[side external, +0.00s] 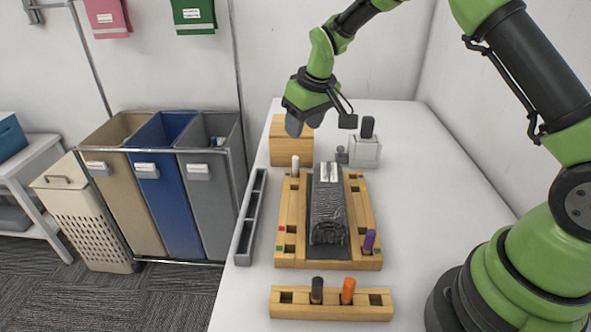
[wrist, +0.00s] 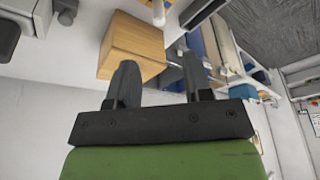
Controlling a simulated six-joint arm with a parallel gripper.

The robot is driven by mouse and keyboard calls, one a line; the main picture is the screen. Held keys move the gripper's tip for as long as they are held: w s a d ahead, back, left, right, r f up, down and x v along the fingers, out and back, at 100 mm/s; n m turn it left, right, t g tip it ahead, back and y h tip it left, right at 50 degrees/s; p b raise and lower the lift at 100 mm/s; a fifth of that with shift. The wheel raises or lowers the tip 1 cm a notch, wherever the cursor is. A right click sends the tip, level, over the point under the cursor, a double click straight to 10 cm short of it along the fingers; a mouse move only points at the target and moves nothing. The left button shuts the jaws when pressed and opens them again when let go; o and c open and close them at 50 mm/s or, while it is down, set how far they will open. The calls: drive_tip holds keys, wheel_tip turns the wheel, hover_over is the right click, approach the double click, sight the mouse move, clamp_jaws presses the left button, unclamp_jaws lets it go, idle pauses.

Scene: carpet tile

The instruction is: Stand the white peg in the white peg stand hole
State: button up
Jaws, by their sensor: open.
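The white peg (side external: 295,163) stands upright at the back left corner of the large wooden peg stand (side external: 287,210), its lower end apparently in the hole there. Part of the white peg also shows at the top edge of the wrist view (wrist: 158,12). My gripper (side external: 305,122) is open and empty, above and behind the peg, near the wooden box. In the wrist view its two grey fingers (wrist: 160,64) are spread apart with nothing between them. I cannot make out a white marking beside the peg's hole.
A wooden box (side external: 291,148) stands behind the stand. A dark ridged piece (side external: 328,215) fills its middle. A purple peg (side external: 369,241) is at its front right. A front wooden block (side external: 331,309) holds a dark and an orange peg. A narrow grey tray (side external: 246,235) lies left; the table's right is clear.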

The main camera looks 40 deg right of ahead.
hover_over(297, 158)
wheel_tip(297, 158, down, 4)
drive_tip(key=shift+f, duration=2.75)
clamp_jaws()
